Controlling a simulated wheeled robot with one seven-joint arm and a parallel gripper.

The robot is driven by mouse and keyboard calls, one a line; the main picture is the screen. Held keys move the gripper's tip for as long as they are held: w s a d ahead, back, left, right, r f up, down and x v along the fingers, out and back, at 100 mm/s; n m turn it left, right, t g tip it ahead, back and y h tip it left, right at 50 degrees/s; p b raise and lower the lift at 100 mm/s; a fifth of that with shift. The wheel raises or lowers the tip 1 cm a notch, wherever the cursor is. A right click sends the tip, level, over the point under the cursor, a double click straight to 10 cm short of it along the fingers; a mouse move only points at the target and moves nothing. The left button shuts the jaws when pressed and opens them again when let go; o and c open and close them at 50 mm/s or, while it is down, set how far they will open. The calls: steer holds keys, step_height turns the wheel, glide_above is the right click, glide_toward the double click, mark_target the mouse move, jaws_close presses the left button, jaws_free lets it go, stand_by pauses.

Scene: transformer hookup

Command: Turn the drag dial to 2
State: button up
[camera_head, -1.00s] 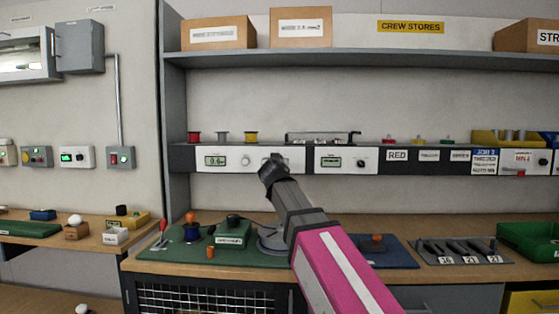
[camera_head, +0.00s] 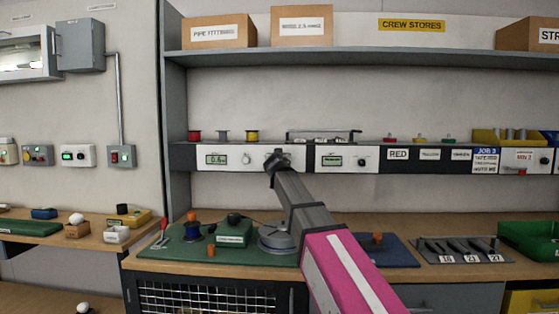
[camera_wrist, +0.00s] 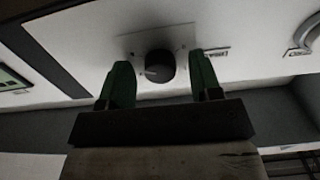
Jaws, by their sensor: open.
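A round black dial (camera_wrist: 160,66) sits on a pale plate on the white panel in the wrist view. It has a light pointer mark on its left side, and the small label beside it is too dark to read. I cannot tell from the lettering whether this is the drag dial. My gripper (camera_wrist: 160,78) is open, with one green finger on each side of the dial in this view; I see no clear contact. In the head view my gripper (camera_head: 277,160) is at the panel strip and hides the dial behind it.
The panel strip (camera_head: 225,172) carries a small display (camera_head: 215,160) reading about 0.6 and a pale knob (camera_head: 246,160). Another display (camera_head: 331,162) and a black knob (camera_head: 362,162) are to the right. Spools stand above; a green mat (camera_head: 170,254) with parts lies below.

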steer(key=c, duration=0.9)
steer(key=shift+c, duration=0.2)
steer(key=shift+r+n, duration=0.1)
steer(key=shift+n, duration=11.7)
